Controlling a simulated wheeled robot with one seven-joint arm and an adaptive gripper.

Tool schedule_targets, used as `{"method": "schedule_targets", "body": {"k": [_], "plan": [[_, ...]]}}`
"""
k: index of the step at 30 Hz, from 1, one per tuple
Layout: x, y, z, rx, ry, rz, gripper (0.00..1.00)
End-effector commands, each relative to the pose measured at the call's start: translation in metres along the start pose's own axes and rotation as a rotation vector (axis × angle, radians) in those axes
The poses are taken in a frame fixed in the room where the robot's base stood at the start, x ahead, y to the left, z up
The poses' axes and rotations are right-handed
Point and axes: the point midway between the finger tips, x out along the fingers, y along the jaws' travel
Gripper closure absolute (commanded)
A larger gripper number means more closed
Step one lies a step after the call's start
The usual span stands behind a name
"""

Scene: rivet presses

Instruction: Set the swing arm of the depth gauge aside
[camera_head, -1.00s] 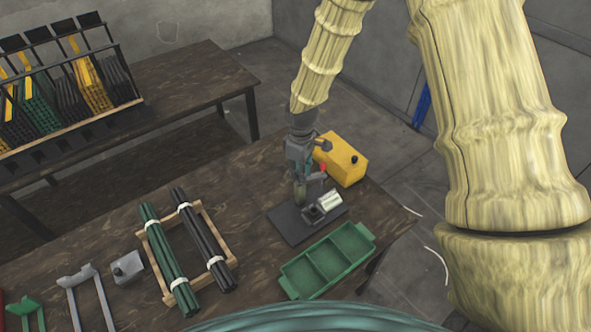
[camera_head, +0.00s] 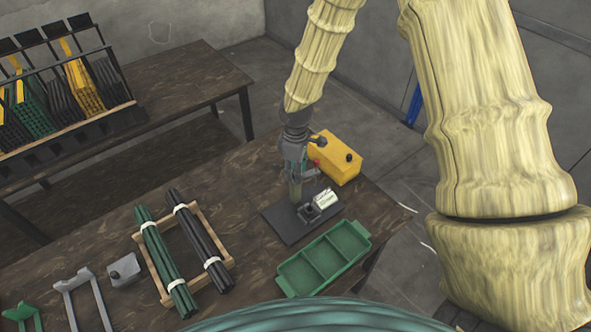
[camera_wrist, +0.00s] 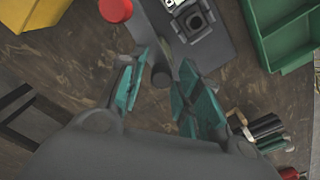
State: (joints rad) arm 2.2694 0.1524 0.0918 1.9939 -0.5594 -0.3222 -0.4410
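The depth gauge stands on a dark base plate (camera_head: 283,226) on the near bench, with a grey block (camera_head: 309,212) with a square opening and a pale piece beside it. In the wrist view the block (camera_wrist: 193,18) is at the top. A grey bar, seemingly the swing arm (camera_wrist: 150,30), runs near a red knob (camera_wrist: 115,10) and a dark round post end (camera_wrist: 161,75). My gripper (camera_wrist: 160,92) has its teal fingers apart, on either side of the post end, and I see no clear contact. In the head view my gripper (camera_head: 294,172) is above the plate and hides part of the gauge.
A yellow box (camera_head: 336,160) stands close behind the gauge. A green divided tray (camera_head: 325,262) lies in front. A wooden rack (camera_head: 190,250) with green and dark rod bundles is to the left. Bare bench lies between the rack and the plate.

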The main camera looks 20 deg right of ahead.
Motion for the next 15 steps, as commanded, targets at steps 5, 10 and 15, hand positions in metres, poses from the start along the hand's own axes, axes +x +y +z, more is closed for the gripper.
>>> {"method": "schedule_targets", "body": {"k": [5,10,15], "plan": [[0.000,-0.001,0.000,0.000,0.000,-0.001,0.58],[0.000,-0.001,0.000,0.000,0.000,-0.001,0.58],[-0.011,-0.001,0.000,0.001,0.001,-0.001,0.58]]}}
